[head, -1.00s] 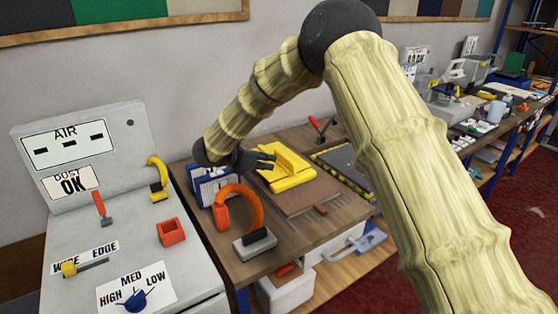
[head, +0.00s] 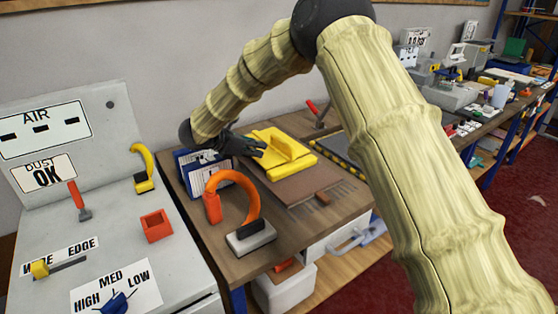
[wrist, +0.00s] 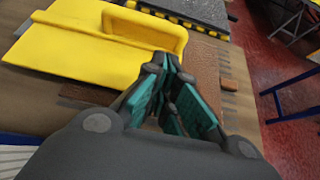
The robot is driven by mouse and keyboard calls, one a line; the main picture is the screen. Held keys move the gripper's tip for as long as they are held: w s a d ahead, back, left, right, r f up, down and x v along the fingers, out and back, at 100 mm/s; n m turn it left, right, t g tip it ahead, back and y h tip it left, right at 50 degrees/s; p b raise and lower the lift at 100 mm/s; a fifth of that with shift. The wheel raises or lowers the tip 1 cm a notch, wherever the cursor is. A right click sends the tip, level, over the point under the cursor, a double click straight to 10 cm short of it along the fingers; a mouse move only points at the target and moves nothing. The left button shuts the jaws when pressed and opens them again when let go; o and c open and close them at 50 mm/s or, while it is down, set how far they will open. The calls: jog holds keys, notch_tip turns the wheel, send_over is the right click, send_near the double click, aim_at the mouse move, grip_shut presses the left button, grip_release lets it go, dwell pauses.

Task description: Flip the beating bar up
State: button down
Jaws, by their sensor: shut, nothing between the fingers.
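A yellow piece (head: 290,168), which looks like the beating bar, lies at the back of a brown board on the workbench. It has a flat plate and a raised yellow fin (head: 286,145). In the wrist view the flat plate (wrist: 75,50) fills the upper left, with the fin (wrist: 150,30) at its right end. My gripper (head: 262,149) is beside the left side of the yellow piece in the head view. Its dark fingers with teal pads (wrist: 168,62) are shut and empty, close to the fin. I cannot tell whether they touch it.
An orange curved handle (head: 240,185) on a grey block stands in front of my gripper. Blue-framed cards (head: 195,172) stand below my wrist. A grey machine (head: 100,190) with levers is at left. A red-handled lever (head: 318,110) and a black-yellow striped mat (head: 345,155) lie beyond.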

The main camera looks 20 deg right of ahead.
aim_at(285, 156)
jog(key=shift+f, duration=0.1)
dwell(0.3)
jog(key=p+x, duration=0.2)
jog(key=x, duration=0.8)
jog(key=shift+w+p, duration=0.1)
jog(key=shift+p, duration=0.2)
